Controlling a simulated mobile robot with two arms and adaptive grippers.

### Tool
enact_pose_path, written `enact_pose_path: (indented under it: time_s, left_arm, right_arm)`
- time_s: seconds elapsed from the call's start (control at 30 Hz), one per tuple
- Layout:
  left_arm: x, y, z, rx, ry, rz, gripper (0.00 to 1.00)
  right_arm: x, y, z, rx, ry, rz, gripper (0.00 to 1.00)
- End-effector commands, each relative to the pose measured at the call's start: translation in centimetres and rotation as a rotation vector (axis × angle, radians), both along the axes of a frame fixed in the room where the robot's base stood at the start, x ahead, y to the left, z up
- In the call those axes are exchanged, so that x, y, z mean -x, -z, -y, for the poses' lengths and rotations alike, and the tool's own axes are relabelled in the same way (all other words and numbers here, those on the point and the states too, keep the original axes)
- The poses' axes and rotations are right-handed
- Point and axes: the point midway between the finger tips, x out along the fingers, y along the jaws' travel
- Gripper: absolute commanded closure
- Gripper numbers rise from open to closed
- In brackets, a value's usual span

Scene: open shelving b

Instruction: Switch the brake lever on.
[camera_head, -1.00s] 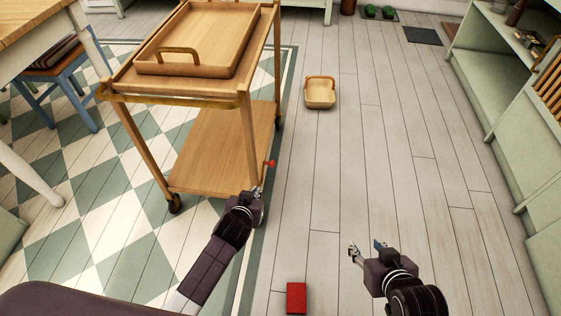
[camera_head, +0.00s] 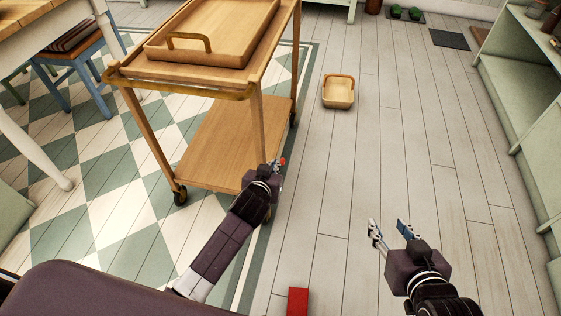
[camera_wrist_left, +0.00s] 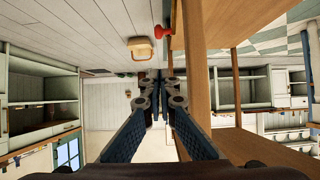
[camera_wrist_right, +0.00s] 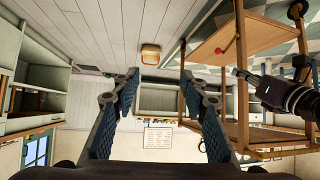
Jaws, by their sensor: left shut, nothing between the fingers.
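The brake lever (camera_head: 283,161) is a small red-tipped handle low on the wooden trolley (camera_head: 222,140), beside its near right leg. My left gripper (camera_head: 274,164) is shut and empty. In the head view its tips overlap the lever and partly hide it; I cannot tell if they touch. In the left wrist view the red lever (camera_wrist_left: 163,32) shows above the shut fingertips (camera_wrist_left: 155,82), visibly apart from them in the picture. It also shows in the right wrist view (camera_wrist_right: 219,51). My right gripper (camera_head: 390,230) is open and empty over the floor, right of the trolley.
A wooden tray (camera_head: 215,45) lies on the trolley's top. A small basket (camera_head: 338,92) sits on the floor beyond it. A table (camera_head: 40,30) and blue stool (camera_head: 75,75) stand at left, green shelving (camera_head: 520,95) at right.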

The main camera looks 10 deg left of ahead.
Motion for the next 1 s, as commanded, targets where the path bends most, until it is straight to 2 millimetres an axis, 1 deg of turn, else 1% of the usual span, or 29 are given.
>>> enact_pose_path:
  time_s: [0.03,0.2,0.3,0.5,0.77,1.0]
  left_arm:
    - [-0.4,0.4,0.0,-0.001,0.001,0.0,1.0]
    - [-1.9,1.3,0.0,0.0,0.0,0.0,1.0]
    - [-2.6,1.7,0.0,0.001,0.001,0.001,1.0]
    - [-4.2,2.6,0.0,-0.001,0.001,0.001,1.0]
    - [-6.1,3.7,-0.1,-0.001,0.0,0.0,1.0]
    - [-7.7,4.7,0.0,0.0,0.0,0.0,1.0]
  right_arm:
    - [-0.6,-0.5,-0.3,-0.009,-0.003,0.038,0.6]
    - [-2.7,-3.3,-1.2,-0.045,-0.014,0.19,0.6]
    - [-3.7,-5.2,-1.7,-0.066,-0.02,0.278,0.6]
    - [-5.0,-9.0,-2.5,-0.108,-0.031,0.454,0.6]
    - [-5.5,-14.2,-3.4,-0.167,-0.045,0.683,0.6]
    - [-4.7,-18.9,-3.7,-0.223,-0.055,0.894,0.6]
